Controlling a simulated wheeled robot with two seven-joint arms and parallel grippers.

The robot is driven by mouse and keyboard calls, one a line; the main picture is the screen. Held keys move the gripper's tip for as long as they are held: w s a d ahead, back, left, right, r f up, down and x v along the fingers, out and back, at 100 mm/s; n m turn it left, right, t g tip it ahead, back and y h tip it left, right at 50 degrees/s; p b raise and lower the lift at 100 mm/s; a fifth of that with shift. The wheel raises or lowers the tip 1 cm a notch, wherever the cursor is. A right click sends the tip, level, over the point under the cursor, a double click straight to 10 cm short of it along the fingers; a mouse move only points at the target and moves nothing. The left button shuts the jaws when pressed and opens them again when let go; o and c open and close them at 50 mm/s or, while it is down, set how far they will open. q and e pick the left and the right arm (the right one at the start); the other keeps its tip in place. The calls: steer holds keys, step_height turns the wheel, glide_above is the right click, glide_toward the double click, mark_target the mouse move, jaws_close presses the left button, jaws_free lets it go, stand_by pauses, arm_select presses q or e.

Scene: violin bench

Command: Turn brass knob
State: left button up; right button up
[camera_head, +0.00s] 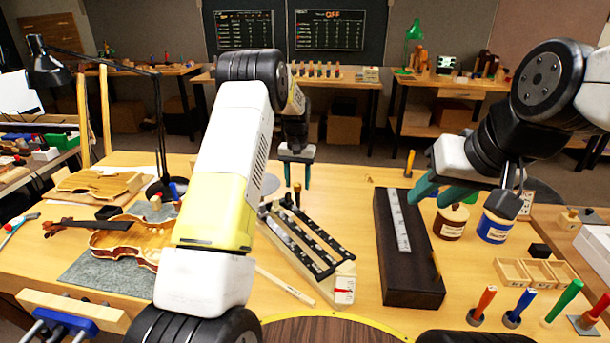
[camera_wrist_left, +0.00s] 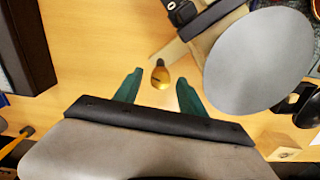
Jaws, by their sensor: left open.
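The brass knob (camera_wrist_left: 160,75) shows in the left wrist view as a small rounded golden end, at the tip of a wooden piece. My left gripper (camera_wrist_left: 158,88) is open and empty, with one teal finger on each side of the knob in that view; I cannot tell whether either touches it. In the head view my left gripper (camera_head: 296,185) points down at the far end of a wooden fixture with black strips (camera_head: 308,240). My right gripper (camera_head: 440,195) is open and empty above the right side of the bench.
A long dark block with a metal rule (camera_head: 410,265) lies right of the fixture. Two labelled jars (camera_head: 494,226) stand under my right gripper's side. A violin body (camera_head: 130,240) lies left. Colored-handled tools (camera_head: 520,305) and a divided wooden tray (camera_head: 535,272) are front right.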

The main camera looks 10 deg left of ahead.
mark_target(298, 184)
arm_select(q)
steer(key=shift+r, duration=3.9)
steer(key=s+a+r+t+h, duration=0.1)
steer(key=s+r+t, duration=0.2)
steer(key=s+r, duration=1.35)
steer(key=s+d+t+h, duration=0.1)
steer(key=s+t, duration=0.2)
steer(key=s, duration=1.9)
steer(key=shift+s, duration=0.4)
steer(key=shift+d+r, duration=0.1)
